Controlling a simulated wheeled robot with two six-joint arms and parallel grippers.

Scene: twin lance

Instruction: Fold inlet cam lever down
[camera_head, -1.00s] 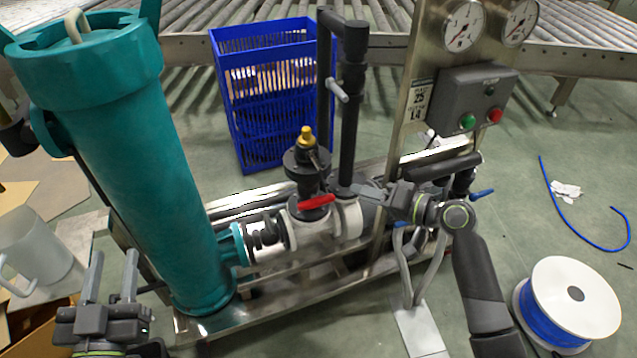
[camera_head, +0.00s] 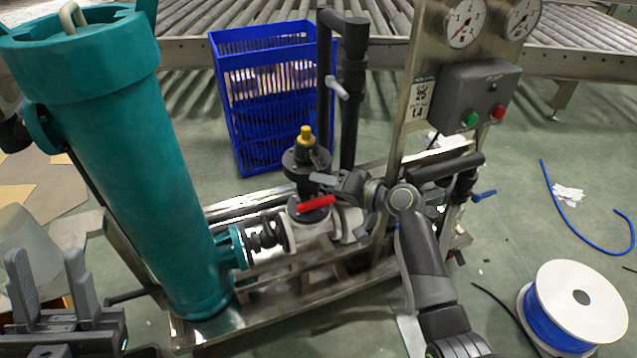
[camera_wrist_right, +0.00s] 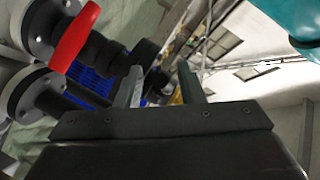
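A dark coupling (camera_head: 264,237) with black lever-like parts sits between the teal housing (camera_head: 160,170) and the pale valve body; I cannot tell for sure which part is the inlet cam lever. A red handle (camera_head: 317,203) lies over the valve body, and it also shows in the right wrist view (camera_wrist_right: 75,38). My right gripper (camera_head: 322,172) points left, just above and behind the red handle, beside the yellow-capped fitting (camera_head: 306,138). My left gripper (camera_head: 50,278) is open and empty at lower left.
A black vertical pipe (camera_head: 352,100) rises behind the right gripper. A panel with gauges and buttons (camera_head: 472,98) stands to the right. A blue crate (camera_head: 262,85) is behind the skid, and a blue-wound spool (camera_head: 580,300) lies at lower right.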

